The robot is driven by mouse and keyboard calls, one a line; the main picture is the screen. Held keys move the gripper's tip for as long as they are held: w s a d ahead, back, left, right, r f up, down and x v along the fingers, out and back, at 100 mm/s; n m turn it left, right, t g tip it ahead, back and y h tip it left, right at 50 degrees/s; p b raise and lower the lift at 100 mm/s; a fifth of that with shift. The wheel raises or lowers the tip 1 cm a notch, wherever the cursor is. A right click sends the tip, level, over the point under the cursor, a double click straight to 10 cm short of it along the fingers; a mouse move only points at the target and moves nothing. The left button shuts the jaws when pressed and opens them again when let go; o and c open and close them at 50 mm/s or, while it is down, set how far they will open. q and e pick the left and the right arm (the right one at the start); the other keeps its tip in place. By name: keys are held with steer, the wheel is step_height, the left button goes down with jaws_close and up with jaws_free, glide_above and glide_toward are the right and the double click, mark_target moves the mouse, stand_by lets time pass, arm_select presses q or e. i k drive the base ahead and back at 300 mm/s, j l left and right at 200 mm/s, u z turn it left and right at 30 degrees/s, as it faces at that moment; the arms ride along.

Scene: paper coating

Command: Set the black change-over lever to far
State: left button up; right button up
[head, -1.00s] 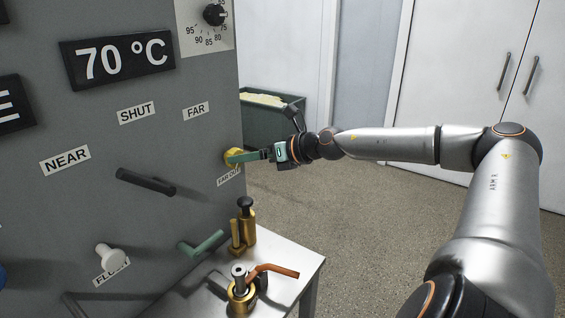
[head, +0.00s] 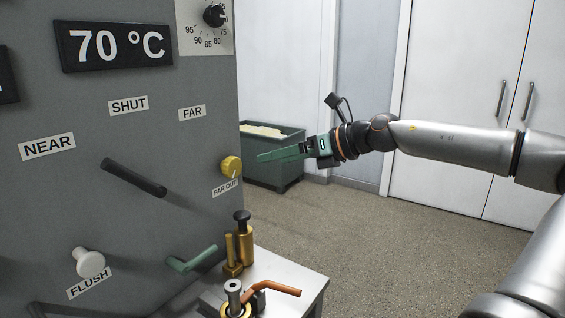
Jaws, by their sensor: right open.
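The black change-over lever (head: 134,178) sticks out from the grey panel (head: 70,215), below the SHUT label (head: 128,105). It lies between the NEAR label (head: 47,146) on its left and the FAR label (head: 192,112) at its upper right. From this angle I cannot tell its exact setting. My right gripper (head: 260,157) is open and empty, to the right of the panel. It is clear of the black lever and apart from the yellow knob (head: 231,166) marked FAR OUT. My left gripper is not in view.
A white FLUSH knob (head: 90,262) and a green lever (head: 192,260) stick out low on the panel. Brass fittings (head: 244,240) and a copper-coloured handle (head: 275,288) stand on a small table. A green bin (head: 275,172) is behind my right gripper.

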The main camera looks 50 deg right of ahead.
mark_target(157, 190)
steer(key=k+l, duration=0.15)
steer(key=k, duration=0.35)
steer(key=k+l, duration=0.15)
steer(key=k, duration=0.35)
